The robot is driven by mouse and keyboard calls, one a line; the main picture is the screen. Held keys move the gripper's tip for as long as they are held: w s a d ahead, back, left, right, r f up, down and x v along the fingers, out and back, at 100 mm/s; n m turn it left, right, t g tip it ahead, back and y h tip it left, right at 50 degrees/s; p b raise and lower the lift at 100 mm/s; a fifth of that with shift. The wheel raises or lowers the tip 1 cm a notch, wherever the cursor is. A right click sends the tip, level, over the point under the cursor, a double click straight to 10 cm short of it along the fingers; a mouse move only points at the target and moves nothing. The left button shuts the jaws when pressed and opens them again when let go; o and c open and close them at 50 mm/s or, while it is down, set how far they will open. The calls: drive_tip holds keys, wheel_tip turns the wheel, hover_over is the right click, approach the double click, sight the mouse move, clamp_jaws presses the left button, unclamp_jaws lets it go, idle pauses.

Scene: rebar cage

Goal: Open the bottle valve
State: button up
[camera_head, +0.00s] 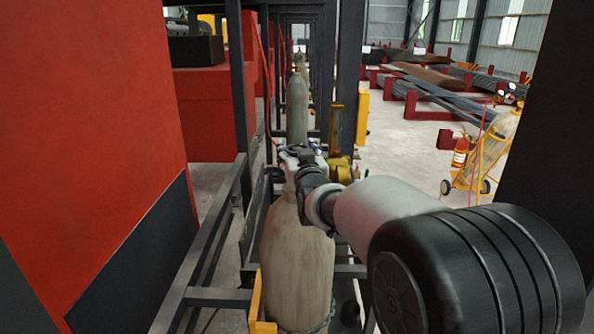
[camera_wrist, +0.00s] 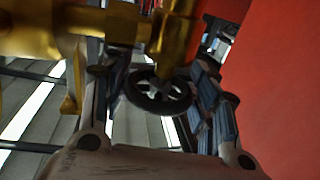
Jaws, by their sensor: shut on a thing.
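A tall beige gas bottle (camera_head: 297,262) stands upright in front of me in the head view. My gripper (camera_head: 300,158) is at its top. In the wrist view, the bottle valve's black spoked handwheel (camera_wrist: 163,108) sits between the two fingers of my gripper (camera_wrist: 160,92), and they are shut on it. The brass valve body (camera_wrist: 180,35) meets the wheel at its hub. In the head view my gripper and wrist hide the handwheel. Whether the wheel has turned cannot be told.
Brass fittings (camera_head: 342,166) stand just right of my gripper. A dark steel frame (camera_head: 205,235) with a yellow bracket (camera_head: 258,305) surrounds the bottle. A large red panel (camera_head: 85,120) closes off the left. Another bottle (camera_head: 297,105) stands behind.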

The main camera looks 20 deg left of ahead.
sight(296, 148)
drive_tip(key=shift+r+n+g+y+b, duration=0.15)
drive_tip(key=shift+n+g+y+b, duration=0.6)
drive_tip(key=shift+y+b, duration=0.45)
drive_tip(key=o, duration=1.1)
drive_tip(key=shift+c, duration=0.2)
wheel_tip(296, 148, up, 10)
drive_tip(key=shift+f, duration=0.1)
